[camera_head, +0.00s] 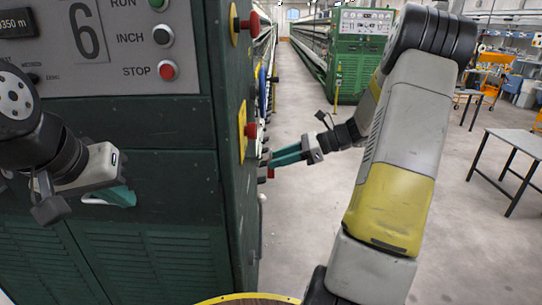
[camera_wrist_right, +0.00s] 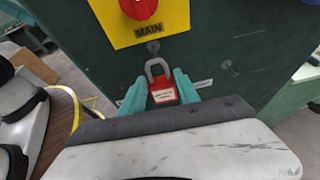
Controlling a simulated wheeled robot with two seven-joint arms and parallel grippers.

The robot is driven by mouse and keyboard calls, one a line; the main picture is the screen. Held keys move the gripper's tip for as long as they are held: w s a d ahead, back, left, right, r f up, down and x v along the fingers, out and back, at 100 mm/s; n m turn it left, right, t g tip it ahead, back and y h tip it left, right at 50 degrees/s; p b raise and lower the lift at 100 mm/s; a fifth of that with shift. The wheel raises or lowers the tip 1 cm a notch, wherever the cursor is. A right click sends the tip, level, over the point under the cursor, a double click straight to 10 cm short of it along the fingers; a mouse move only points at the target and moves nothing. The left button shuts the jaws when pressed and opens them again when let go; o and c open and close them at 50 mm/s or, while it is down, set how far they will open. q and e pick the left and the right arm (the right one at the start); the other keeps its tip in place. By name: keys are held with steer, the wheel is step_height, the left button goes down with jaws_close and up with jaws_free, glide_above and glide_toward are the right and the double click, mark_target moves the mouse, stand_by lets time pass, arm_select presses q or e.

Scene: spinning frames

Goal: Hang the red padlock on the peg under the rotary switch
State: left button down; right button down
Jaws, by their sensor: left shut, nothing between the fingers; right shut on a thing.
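The red padlock (camera_wrist_right: 163,95) with a grey shackle and a white label is upright between the teal fingers of my right gripper (camera_wrist_right: 160,90), which is shut on it. In the head view a bit of the padlock's red (camera_head: 271,173) shows at the right fingertips (camera_head: 268,162), beside the cabinet's side. The red rotary switch (camera_wrist_right: 140,8) sits on a yellow plate marked MAIN. A small dark peg (camera_wrist_right: 153,46) is just below the plate, a little above the shackle in the picture; I cannot tell the depth gap. My left gripper (camera_head: 122,195) is shut and empty before the cabinet front.
The green cabinet (camera_head: 150,160) fills the left, with RUN, INCH and STOP buttons (camera_head: 167,70) on its front. Another red button (camera_head: 252,22) juts from its side above the switch. The aisle floor (camera_head: 310,110) is clear. A table (camera_head: 515,142) stands at the right.

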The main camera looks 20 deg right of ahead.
steer(key=shift+a+r+x, duration=0.1)
steer(key=shift+r+x, duration=0.05)
steer(key=shift+x, duration=0.85)
steer(key=shift+a+r+x, duration=0.1)
steer(key=shift+r+x, duration=0.05)
steer(key=shift+x, duration=0.85)
steer(key=shift+r+x, duration=0.15)
steer(key=shift+x, duration=0.85)
steer(key=c, duration=0.8)
jaws_free()
